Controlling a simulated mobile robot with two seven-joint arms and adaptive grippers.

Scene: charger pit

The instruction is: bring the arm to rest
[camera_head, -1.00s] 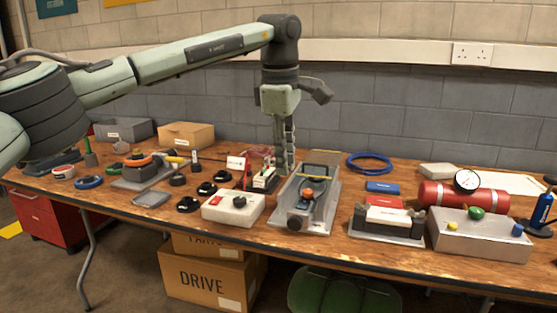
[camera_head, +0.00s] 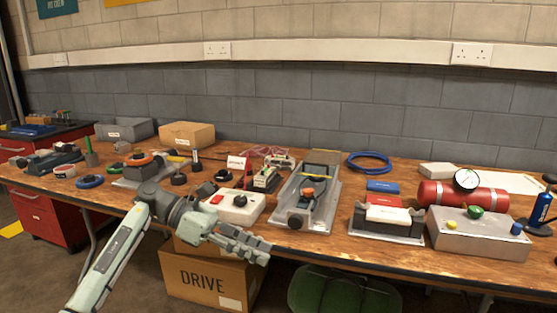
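My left arm comes in from the bottom left, low in front of the table's front edge. My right gripper does not show.
The DRIVE box (camera_head: 205,283) stands below. Floor at the lower left is clear.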

